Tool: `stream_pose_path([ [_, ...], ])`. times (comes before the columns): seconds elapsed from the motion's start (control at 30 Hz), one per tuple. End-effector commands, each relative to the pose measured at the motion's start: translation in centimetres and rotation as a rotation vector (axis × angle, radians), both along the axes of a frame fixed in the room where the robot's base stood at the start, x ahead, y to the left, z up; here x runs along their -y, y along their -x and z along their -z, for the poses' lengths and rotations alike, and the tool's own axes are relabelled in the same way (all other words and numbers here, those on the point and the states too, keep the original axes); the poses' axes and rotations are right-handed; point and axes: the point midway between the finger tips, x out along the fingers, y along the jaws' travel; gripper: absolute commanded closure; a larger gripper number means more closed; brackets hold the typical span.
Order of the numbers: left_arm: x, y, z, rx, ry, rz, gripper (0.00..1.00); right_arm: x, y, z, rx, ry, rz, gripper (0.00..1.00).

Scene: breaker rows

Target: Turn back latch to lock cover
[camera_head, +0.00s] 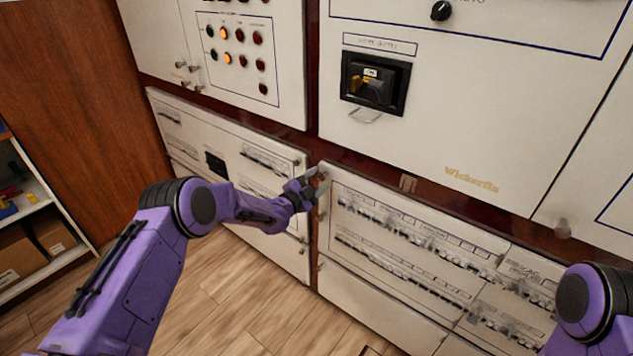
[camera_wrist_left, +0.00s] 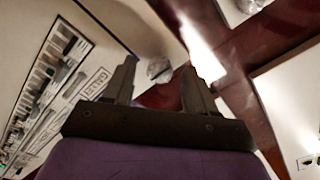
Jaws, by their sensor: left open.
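My left gripper (camera_head: 316,180) is at the upper left corner of the white breaker cover (camera_head: 345,182), beside the dark red strip between two covers. In the left wrist view the left gripper (camera_wrist_left: 156,76) is open, its two dark fingers apart. A small grey latch knob (camera_wrist_left: 158,67) shows in the gap between the fingertips, beyond them; I cannot tell whether either finger touches it. The cover with its breaker row (camera_wrist_left: 45,75) fills the left of that view. In the head view the gripper partly hides the latch. My right gripper is out of the picture.
A second white cover (camera_head: 190,125) lies left of the strip. Above are panels with indicator lamps (camera_head: 225,32) and a black switch recess (camera_head: 376,82). A shelf with boxes (camera_head: 25,250) stands at the far left. The wooden floor (camera_head: 260,310) in front is clear.

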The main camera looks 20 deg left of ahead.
Motion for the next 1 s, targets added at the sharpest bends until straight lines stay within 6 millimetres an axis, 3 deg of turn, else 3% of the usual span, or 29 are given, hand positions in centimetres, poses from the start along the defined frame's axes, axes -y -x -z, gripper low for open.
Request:
stream_pose_path([
  [0.1, 0.0, 0.0, 0.0, 0.0, 0.0, 0.0, 0.43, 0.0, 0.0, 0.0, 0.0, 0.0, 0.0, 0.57],
  [0.27, 0.0, 0.0, 0.0, 0.0, 0.001, 0.0, 0.95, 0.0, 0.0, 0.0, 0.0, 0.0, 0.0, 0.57],
  [0.3, 0.0, 0.0, 0.0, 0.0, 0.001, 0.0, 1.0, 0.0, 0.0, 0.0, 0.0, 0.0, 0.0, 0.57],
  [0.67, 0.0, 0.1, 0.1, -0.018, 0.049, 0.001, 0.99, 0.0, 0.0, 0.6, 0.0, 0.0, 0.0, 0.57],
  [1.0, 0.0, 0.0, 0.3, -0.099, 0.279, 0.001, 0.99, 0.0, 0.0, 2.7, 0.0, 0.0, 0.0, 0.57],
])
